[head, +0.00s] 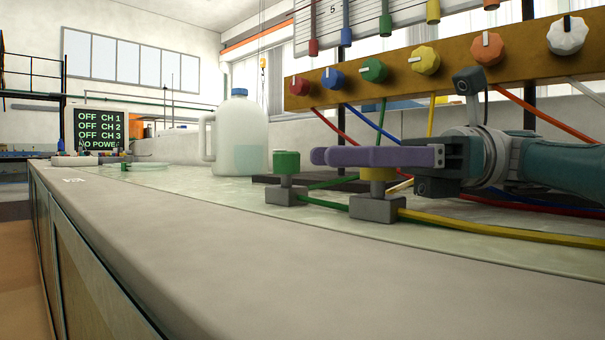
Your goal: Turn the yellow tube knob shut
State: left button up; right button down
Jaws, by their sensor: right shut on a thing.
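The yellow tube knob (378,174) sits on a small grey block (376,208) on the bench, with a yellow tube (480,228) running from the block to the right. My right gripper (345,157) reaches in from the right, level, with its purple fingers shut on the yellow knob. The fingers hide the knob's top, so its turn position cannot be read. My left gripper is not in view.
A green knob (287,162) on its own grey block stands just left of my fingertips. Behind are a wooden bar (455,62) with coloured dials, hanging tubes and a white jug (238,135). A screen (98,129) stands far left. The bench front (190,235) is clear.

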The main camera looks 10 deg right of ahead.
jog(key=shift+f, duration=0.15)
jog(key=shift+c, duration=2.2)
grip_release()
